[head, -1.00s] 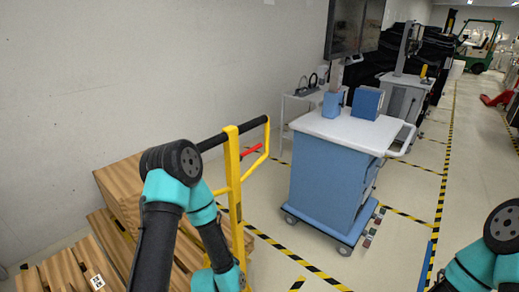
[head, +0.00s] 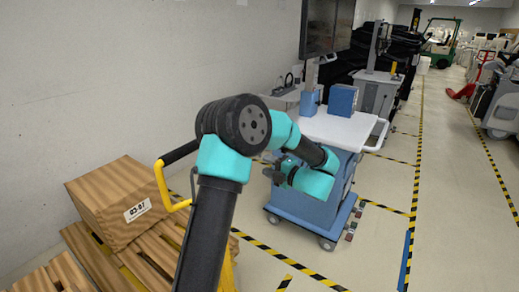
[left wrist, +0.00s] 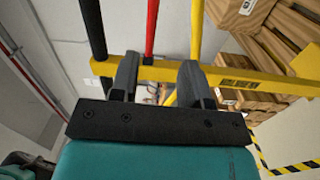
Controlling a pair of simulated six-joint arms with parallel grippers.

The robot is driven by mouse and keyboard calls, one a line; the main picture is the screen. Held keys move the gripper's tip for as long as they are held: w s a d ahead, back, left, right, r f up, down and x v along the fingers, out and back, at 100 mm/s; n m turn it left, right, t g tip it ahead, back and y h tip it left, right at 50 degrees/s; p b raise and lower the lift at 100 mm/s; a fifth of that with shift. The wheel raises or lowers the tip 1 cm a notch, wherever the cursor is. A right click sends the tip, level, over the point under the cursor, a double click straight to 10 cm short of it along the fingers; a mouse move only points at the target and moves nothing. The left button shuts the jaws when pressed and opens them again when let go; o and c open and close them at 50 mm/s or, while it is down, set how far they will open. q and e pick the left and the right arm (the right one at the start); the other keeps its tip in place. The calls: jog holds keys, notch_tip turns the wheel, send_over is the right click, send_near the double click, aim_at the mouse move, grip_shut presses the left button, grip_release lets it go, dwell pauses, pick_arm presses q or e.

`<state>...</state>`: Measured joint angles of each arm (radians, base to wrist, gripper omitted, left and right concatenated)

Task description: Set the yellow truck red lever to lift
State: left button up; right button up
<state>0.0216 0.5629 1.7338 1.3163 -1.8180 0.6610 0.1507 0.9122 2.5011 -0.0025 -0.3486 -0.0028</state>
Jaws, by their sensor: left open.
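The yellow truck's handle frame (head: 163,185) and black grip bar (head: 181,152) show left of my arm in the head view. My arm hides the rest of the handle and the red lever there. In the left wrist view the red lever (left wrist: 151,28) runs down to a yellow bar (left wrist: 235,78), between the black grip (left wrist: 93,28) and another yellow bar. My left gripper (left wrist: 158,68) is open, one finger on each side of the lever's lower end in the picture. I cannot tell whether it touches. The left gripper (head: 272,173) also shows small in the head view. My right gripper is out of view.
A wooden box (head: 108,205) sits on pallets (head: 140,262) at the left, by the wall. A blue cart with a white top (head: 345,132) stands just beyond my left arm. Open floor (head: 385,235) with striped tape lies to the right.

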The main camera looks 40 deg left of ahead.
pick_arm(q)
jog(key=shift+s+d+r+n+g, duration=0.1)
jog(key=shift+d+r+n+g, duration=0.35)
jog(key=shift+r+n+g, duration=0.2)
jog(key=shift+a, duration=0.1)
jog(key=s+a, duration=0.1)
jog(key=a, duration=1.6)
jog(key=shift+s, duration=0.35)
grip_shut()
